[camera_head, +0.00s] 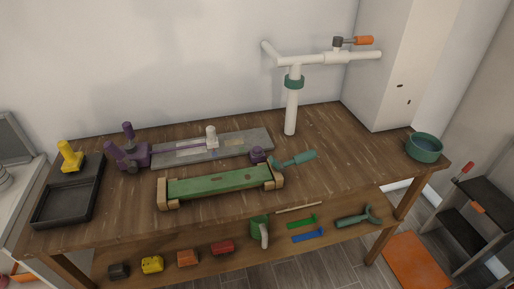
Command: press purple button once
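A larger purple fixture (130,157) with upright knobs stands at the left end of the grey board (235,140). Neither of my grippers is in this view.
The table (340,150) also holds a green bar with wooden ends (220,182), a teal-handled tool (300,158), a black tray (50,207), a white pipe (291,110) and a green bowl (424,147). Several small items lie on the lower shelf.

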